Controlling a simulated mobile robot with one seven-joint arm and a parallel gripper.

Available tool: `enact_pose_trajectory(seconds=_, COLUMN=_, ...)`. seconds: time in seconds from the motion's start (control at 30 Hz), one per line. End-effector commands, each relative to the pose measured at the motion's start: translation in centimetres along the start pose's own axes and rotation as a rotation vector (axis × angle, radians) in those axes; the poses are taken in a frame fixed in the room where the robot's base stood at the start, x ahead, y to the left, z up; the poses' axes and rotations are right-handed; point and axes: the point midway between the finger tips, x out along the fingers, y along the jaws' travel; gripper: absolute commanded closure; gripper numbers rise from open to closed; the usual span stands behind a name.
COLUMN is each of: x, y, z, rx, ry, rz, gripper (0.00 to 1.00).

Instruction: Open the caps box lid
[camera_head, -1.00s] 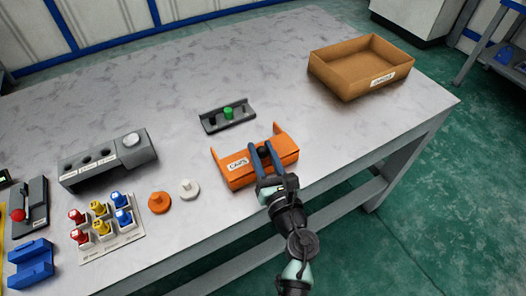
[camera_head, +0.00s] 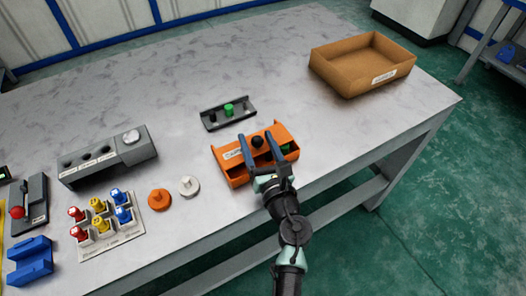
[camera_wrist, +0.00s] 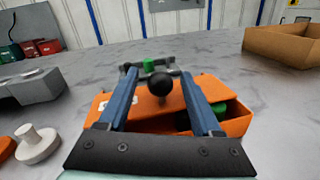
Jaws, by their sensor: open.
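The orange caps box (camera_head: 236,179) stands near the table's front edge. Its orange lid (camera_head: 232,154) with a white label and a black knob (camera_head: 257,143) sits toward the back of the box. The front of the box is uncovered, and a green thing (camera_wrist: 186,121) shows inside at the right. My gripper (camera_head: 256,139) is open over the box, one finger on each side of the knob. In the wrist view the knob (camera_wrist: 160,88) stands between the fingers with a gap on both sides.
A grey holder with a green part (camera_head: 229,109) lies just behind the box. An orange cap (camera_head: 159,200) and a white cap (camera_head: 188,186) lie to the left. A cardboard tray (camera_head: 345,84) stands at the back right. The table around the box's right side is clear.

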Motion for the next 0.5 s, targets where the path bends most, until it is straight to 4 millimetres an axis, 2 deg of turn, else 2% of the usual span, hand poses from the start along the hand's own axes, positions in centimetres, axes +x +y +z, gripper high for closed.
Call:
enact_pose_trajectory(seconds=0.17, x=-2.3, y=0.0, z=-0.1, rx=0.001, ry=0.002, rz=-0.003, gripper=0.34)
enact_pose_trajectory(seconds=0.5, x=-9.4, y=0.0, z=-0.1, rx=0.001, ry=0.002, rz=-0.003, gripper=0.34)
